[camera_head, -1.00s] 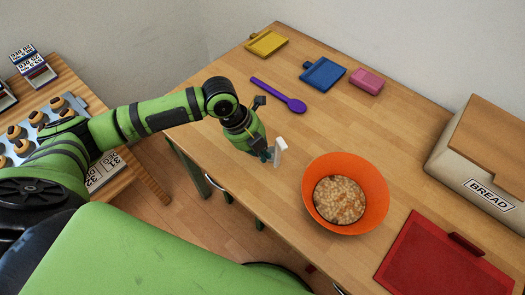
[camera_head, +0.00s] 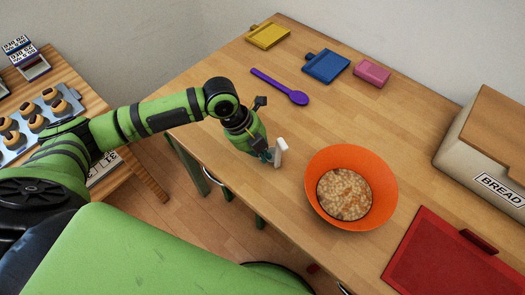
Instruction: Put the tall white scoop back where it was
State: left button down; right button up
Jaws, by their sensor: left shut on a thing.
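The white scoop (camera_head: 280,150) is small in the head view and stands upright at the fingertips of my left gripper (camera_head: 268,155). The left gripper is shut on it, above the wooden table near its front edge. I cannot tell whether the scoop touches the table. An orange bowl (camera_head: 322,170) with beige, grain-like contents stands just to the right of the scoop, apart from it. My right gripper is not in view.
A purple spoon (camera_head: 281,87), yellow board (camera_head: 269,36), blue board (camera_head: 326,66) and pink block (camera_head: 371,73) lie at the back. A red board (camera_head: 440,262) and bread box (camera_head: 480,160) are on the right. The table (camera_head: 225,145) around the gripper is clear.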

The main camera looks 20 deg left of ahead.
pick_arm(q)
jog(key=shift+f, duration=0.6)
jog(key=c, duration=1.4)
grip_release()
jog(key=shift+r, duration=0.1)
jog(key=shift+o, duration=0.2)
